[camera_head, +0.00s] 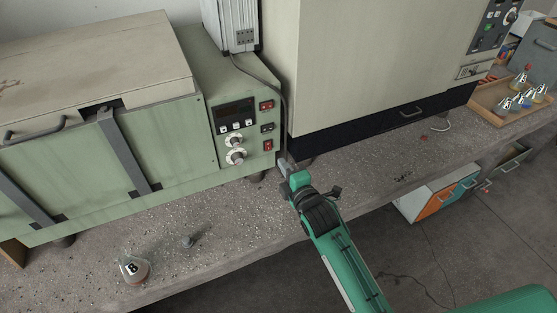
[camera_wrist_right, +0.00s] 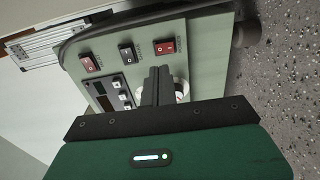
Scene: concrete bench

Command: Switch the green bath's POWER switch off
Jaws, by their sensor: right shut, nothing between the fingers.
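The green bath (camera_head: 95,160) stands at the left of the bench. Its control panel has a dark display (camera_head: 236,113), several buttons, two pale knobs and a column of three rocker switches: an upper red one (camera_head: 266,105), a dark middle one (camera_head: 267,128) and a lower red one (camera_head: 268,145). The wrist view shows the upper red (camera_wrist_right: 89,62), dark (camera_wrist_right: 127,52) and lower red (camera_wrist_right: 164,46) switches. Their labels are too small to read. My right gripper (camera_head: 283,164) is shut and empty, near the panel's lower right corner. In the wrist view its fingers (camera_wrist_right: 158,78) partly cover a knob. My left gripper is out of view.
A large beige cabinet (camera_head: 370,60) stands right of the bath. A grey box with a cable (camera_head: 232,25) sits on the bath's top. A flask marked B (camera_head: 134,267) stands on the front of the bench (camera_head: 215,220). A wooden tray (camera_head: 490,105) with several flasks is far right.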

